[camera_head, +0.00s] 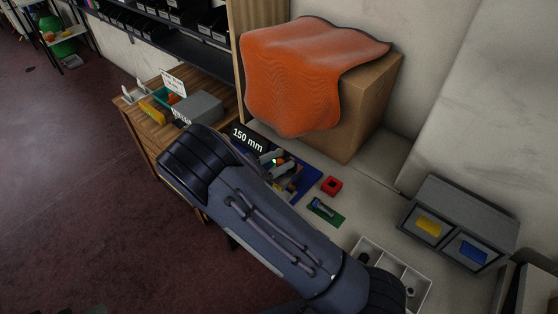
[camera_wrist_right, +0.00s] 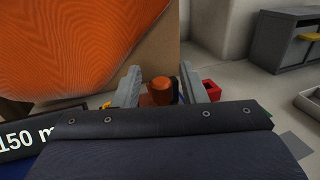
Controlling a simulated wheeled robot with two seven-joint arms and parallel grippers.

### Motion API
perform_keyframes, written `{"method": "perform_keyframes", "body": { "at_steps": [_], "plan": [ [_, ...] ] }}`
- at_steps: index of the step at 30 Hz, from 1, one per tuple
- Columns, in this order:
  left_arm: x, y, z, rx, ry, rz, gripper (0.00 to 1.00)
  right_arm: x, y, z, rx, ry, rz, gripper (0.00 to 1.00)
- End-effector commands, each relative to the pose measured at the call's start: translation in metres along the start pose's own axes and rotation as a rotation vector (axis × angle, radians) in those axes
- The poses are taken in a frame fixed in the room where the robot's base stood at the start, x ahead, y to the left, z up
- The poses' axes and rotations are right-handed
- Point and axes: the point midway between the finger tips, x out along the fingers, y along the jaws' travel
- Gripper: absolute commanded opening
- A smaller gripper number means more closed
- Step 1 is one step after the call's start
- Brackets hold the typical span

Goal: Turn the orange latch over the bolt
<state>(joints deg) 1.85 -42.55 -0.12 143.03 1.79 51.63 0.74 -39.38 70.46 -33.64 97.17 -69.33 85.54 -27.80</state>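The orange latch (camera_wrist_right: 162,90) shows in the right wrist view as a rounded orange piece, with a dark part close to its right side. My right gripper (camera_wrist_right: 160,84) has its two grey fingers apart, one on each side of this orange piece, with a visible gap on the left. In the head view my right arm covers much of the blue board (camera_head: 305,184), and the right gripper (camera_head: 278,161) is over its far part. The bolt cannot be made out clearly. My left gripper is in neither view.
A red square block (camera_head: 331,186) and a green plate (camera_head: 325,212) lie right of the board. A cardboard box (camera_head: 370,95) under an orange cloth (camera_head: 300,75) stands behind. A grey two-bay cabinet (camera_head: 470,205) and white divided tray (camera_head: 418,284) are at right.

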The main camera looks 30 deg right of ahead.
Motion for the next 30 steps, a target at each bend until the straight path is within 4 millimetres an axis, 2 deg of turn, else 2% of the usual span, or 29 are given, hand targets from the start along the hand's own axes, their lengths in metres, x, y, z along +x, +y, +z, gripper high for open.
{"method": "perform_keyframes", "body": {
  "at_steps": [5,15,18,22,30],
  "plan": [
    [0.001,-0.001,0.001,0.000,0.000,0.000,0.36,-0.006,0.000,-0.001,0.001,0.001,0.002,0.38],
    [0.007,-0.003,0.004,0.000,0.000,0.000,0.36,-0.061,0.001,-0.001,0.002,0.001,0.004,0.38],
    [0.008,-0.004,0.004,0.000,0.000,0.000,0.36,-0.072,0.001,-0.001,0.000,0.000,0.002,0.38],
    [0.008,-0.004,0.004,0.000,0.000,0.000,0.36,-0.078,0.000,0.000,0.000,0.000,0.001,0.38],
    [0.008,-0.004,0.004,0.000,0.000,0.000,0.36,-0.078,0.000,0.000,0.000,0.000,0.000,0.38]
  ]
}}
